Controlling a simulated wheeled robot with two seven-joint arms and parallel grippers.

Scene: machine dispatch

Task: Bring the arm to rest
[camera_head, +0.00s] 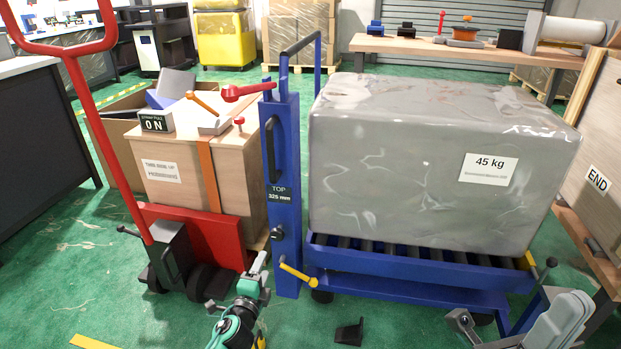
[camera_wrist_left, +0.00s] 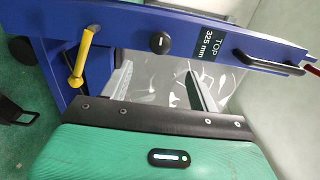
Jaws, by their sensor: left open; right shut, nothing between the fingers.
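My left gripper (camera_head: 260,263) is at the lower middle in the head view, in front of the blue post (camera_head: 287,180) of the lift cart. In the left wrist view its two grey fingers (camera_wrist_left: 160,85) are apart, with nothing between them. The yellow lever (camera_head: 297,272) on the post is close by, and it also shows in the left wrist view (camera_wrist_left: 82,55). The fingers do not visibly hold it. My right gripper (camera_head: 462,320) is at the lower right in the head view, low by the cart's front, shut and empty; its tips are hard to make out.
A grey wrapped 45 kg load (camera_head: 420,150) sits on the cart's blue roller bed (camera_head: 410,258). A red pallet truck (camera_head: 205,235) carrying a wooden crate (camera_head: 165,190) stands left. A wooden bench (camera_head: 470,50) is behind. A small black wedge (camera_head: 349,332) lies on the green floor.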

